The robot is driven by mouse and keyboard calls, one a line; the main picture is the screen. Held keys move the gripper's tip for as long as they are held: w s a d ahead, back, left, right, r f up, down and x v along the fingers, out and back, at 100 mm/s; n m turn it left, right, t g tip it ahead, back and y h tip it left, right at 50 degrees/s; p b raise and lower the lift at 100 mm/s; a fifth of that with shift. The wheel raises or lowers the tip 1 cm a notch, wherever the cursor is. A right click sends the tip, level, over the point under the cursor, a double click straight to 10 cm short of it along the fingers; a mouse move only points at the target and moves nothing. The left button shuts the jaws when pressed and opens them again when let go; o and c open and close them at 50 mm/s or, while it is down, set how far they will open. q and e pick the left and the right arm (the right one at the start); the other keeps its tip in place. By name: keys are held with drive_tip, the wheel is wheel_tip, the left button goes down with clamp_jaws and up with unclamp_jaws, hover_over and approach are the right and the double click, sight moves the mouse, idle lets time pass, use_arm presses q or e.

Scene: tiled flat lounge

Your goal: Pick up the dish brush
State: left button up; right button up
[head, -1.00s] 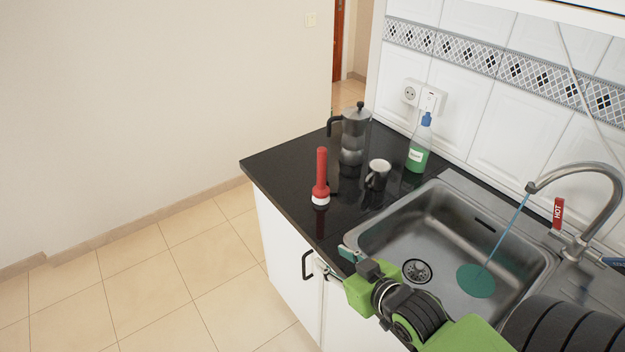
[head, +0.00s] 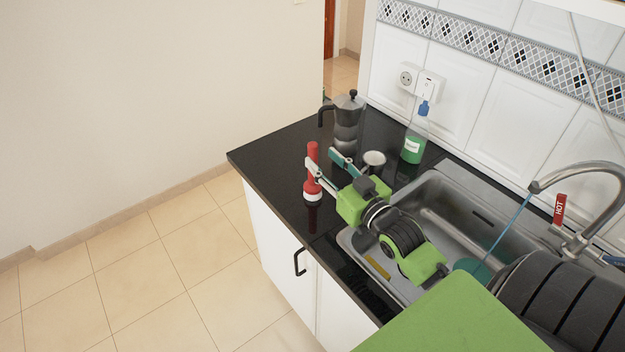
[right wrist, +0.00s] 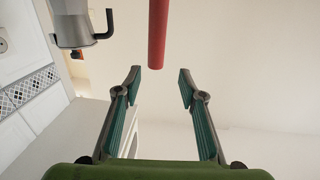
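The dish brush appears to be the red upright thing with a white bottom (head: 313,184), standing on the black counter near its left front edge. Its red handle (right wrist: 157,32) hangs into the top of the right wrist view, its end just past the line of the fingertips and between them sideways. My right gripper (head: 322,159) is open and empty, reaching in over the sink. In the head view one finger crosses in front of the brush handle; I cannot tell whether it touches. My left gripper is not in view.
A moka pot (head: 346,131) stands behind the brush. A mug (head: 374,158) is partly hidden by my gripper. A green soap bottle (head: 412,149) stands by the wall.

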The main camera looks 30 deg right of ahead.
sight(316, 150)
drive_tip(key=shift+w, duration=0.95)
drive_tip(key=shift+w+d+r+p, duration=0.1)
drive_tip(key=shift+w+p, duration=0.15)
drive_tip(key=shift+p, duration=0.1)
drive_tip(key=w, duration=0.2)
drive_tip(key=w+p, duration=0.1)
drive_tip(key=shift+w+d+f, duration=0.25)
drive_tip(key=shift+d, duration=0.15)
drive_tip(key=shift+w, duration=0.5)
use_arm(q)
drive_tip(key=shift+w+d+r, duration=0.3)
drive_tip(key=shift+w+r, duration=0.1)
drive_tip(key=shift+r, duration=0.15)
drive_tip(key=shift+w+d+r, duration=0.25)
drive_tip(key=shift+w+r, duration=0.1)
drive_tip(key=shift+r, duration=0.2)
use_arm(e)
drive_tip(key=shift+s+a, duration=0.1)
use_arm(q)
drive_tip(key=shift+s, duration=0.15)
use_arm(e)
clamp_jaws()
